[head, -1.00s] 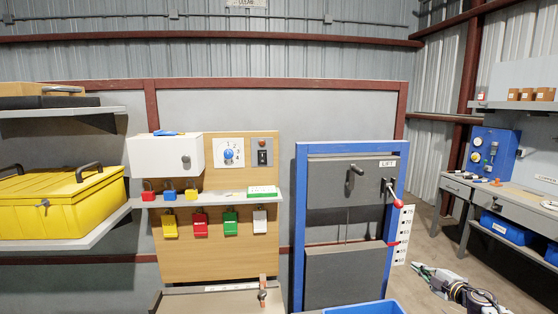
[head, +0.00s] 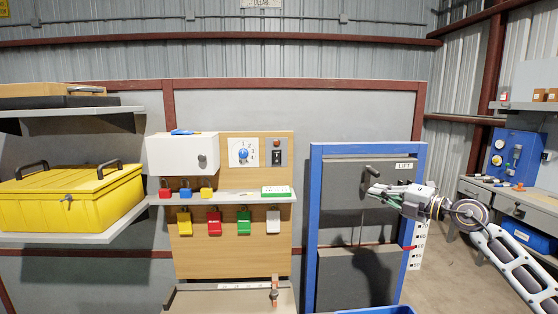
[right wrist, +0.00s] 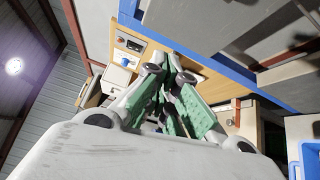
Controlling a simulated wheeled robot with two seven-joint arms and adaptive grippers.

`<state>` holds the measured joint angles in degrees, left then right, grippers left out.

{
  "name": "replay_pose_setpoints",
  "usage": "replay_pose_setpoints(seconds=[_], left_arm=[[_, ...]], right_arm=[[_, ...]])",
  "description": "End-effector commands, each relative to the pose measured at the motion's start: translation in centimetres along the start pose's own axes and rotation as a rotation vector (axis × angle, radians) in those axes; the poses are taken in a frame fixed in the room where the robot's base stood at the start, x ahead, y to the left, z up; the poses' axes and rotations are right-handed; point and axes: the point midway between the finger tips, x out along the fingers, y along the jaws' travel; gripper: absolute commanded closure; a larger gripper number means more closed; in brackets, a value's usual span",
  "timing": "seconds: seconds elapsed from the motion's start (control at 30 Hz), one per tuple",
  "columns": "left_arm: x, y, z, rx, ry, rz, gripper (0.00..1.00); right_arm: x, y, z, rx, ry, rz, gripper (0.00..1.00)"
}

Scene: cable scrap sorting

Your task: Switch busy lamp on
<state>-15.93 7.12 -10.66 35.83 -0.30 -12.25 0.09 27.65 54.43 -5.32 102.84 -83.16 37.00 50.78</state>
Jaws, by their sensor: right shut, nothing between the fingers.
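A small grey plate (head: 283,153) at the top right of the wooden board carries a dull reddish-brown lamp (head: 277,144) and a black rocker switch (head: 277,157) below it. The lamp does not look lit. My right gripper (head: 372,191) is in front of the blue-framed lift, to the right of and lower than the switch, well apart from it. Its fingers are shut and empty, pointing left. In the right wrist view the shut fingers (right wrist: 174,70) point toward the wooden board. My left gripper is not in view.
A dial (head: 243,152) and a white box (head: 182,155) are left of the switch plate. A narrow shelf (head: 225,198) with padlocks juts out below. The blue lift frame (head: 315,230) stands right of the board. A yellow case (head: 70,205) is far left.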

Motion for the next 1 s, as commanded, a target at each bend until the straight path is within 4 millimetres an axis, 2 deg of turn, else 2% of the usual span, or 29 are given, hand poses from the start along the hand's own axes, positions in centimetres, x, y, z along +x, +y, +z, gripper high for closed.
replay_pose_setpoints(seconds=[0.1, 0.3, 1.0], left_arm=[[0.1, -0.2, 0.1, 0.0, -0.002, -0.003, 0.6], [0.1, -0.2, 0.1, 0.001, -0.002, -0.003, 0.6], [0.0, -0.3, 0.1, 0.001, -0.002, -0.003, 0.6]], right_arm=[[0.0, 2.5, -1.6, -0.057, 0.018, 0.0, 1.0], [-0.1, 5.4, -3.8, -0.128, 0.032, -0.004, 1.0], [3.4, 5.5, -7.9, 0.012, 0.113, 0.118, 1.0]])
